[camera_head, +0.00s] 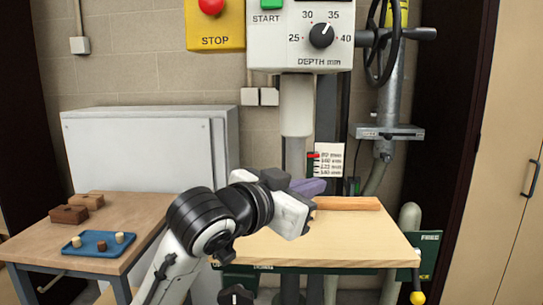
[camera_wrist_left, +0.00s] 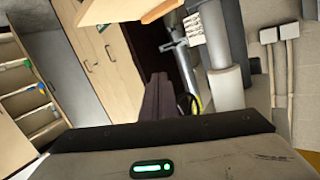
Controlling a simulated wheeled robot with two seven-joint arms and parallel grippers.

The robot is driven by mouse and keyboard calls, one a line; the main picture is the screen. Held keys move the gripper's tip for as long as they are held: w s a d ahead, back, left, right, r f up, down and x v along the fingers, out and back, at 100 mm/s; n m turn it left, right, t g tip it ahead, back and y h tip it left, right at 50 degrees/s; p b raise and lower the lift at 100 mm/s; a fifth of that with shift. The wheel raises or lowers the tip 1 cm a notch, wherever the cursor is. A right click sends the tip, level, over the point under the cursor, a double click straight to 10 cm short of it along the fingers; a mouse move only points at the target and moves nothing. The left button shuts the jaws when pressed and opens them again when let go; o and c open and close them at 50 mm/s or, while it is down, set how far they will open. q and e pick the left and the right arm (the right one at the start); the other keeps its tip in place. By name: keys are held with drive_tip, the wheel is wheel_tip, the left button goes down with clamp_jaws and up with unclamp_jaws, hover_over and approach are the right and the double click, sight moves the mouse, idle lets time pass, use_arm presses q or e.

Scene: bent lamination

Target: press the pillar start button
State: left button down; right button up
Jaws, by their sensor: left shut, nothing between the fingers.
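The green start button (camera_head: 271,4) sits at the top edge of the head view, above the word START on the white control panel (camera_head: 280,55) of the pillar. Only its lower part shows. My left gripper (camera_head: 312,187) is well below the panel, over the wooden machine table, apart from the button. Its purple-grey fingers are shut and empty. They also show together in the left wrist view (camera_wrist_left: 160,97), where the button is not visible. My right gripper is in neither view.
A red stop button (camera_head: 211,5) on a yellow box is left of the panel. A depth dial (camera_head: 321,36) and a handwheel (camera_head: 380,45) are to the right. A wooden strip (camera_head: 345,203) lies on the machine table (camera_head: 335,240). A blue tray (camera_head: 97,243) rests on the left bench.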

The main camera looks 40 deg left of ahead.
use_arm(q)
drive_tip(key=s+a+r+t, duration=0.1)
drive_tip(key=s+r+t, duration=0.2)
drive_tip(key=r, duration=1.3)
drive_tip(key=s+a+r+t+h, duration=0.1)
drive_tip(key=s+r+t, duration=0.3)
drive_tip(key=r, duration=1.2)
drive_tip(key=s+a, duration=0.1)
drive_tip(key=s, duration=0.3)
drive_tip(key=shift+a+m, duration=0.15)
drive_tip(key=shift+m, duration=0.15)
drive_tip(key=shift+w+r, duration=0.1)
drive_tip(key=w+a, duration=0.4)
drive_tip(key=w, duration=0.3)
drive_tip(key=shift+w+a, duration=0.25)
drive_tip(key=shift+a, duration=0.1)
drive_tip(key=shift+w+a, duration=0.2)
drive_tip(key=shift+w, duration=0.15)
